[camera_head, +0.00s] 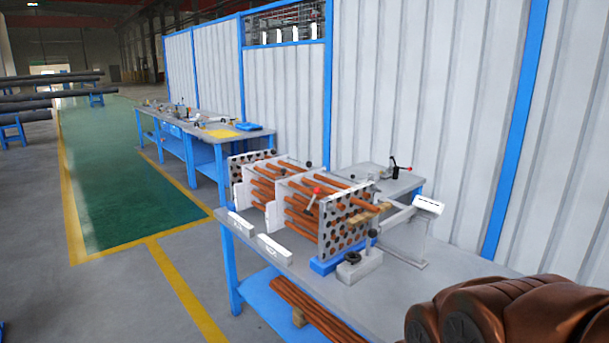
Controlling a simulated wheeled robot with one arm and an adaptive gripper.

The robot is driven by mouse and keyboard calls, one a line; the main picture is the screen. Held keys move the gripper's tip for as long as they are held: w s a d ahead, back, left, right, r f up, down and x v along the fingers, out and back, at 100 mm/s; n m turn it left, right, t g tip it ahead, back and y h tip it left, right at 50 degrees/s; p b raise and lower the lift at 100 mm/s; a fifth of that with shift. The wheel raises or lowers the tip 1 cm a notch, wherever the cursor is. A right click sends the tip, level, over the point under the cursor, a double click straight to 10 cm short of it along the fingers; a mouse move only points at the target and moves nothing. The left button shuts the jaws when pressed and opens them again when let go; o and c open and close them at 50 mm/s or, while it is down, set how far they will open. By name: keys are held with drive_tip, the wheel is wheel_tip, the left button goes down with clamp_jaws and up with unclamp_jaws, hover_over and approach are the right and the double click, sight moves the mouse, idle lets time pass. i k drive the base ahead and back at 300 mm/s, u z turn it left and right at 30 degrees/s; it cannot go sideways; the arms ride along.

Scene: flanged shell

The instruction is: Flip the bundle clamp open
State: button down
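A bundle of copper-coloured tubes (301,223) runs through upright perforated plates on the grey workbench. The front plate (328,238) is full of holes. A light lever with a red ball knob (317,191) stands tilted up against the bundle near the front plate; it may be the bundle clamp. A second fixture with a black lever and red tip (397,167) sits at the bench's back right. The picture is too small to tell whether either clamp is shut. My gripper does not show in this view.
The workbench (367,305) has bare room at its front right. A white-headed tool (428,205) stands right of the bundle. Pale blocks (241,224) lie along the left edge. More tubes (312,310) lie on the blue lower shelf. A corrugated wall rises behind.

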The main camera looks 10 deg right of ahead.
sight(317, 190)
drive_tip(key=u, duration=0.25)
drive_tip(key=i, duration=1.85)
drive_tip(key=u, duration=0.2)
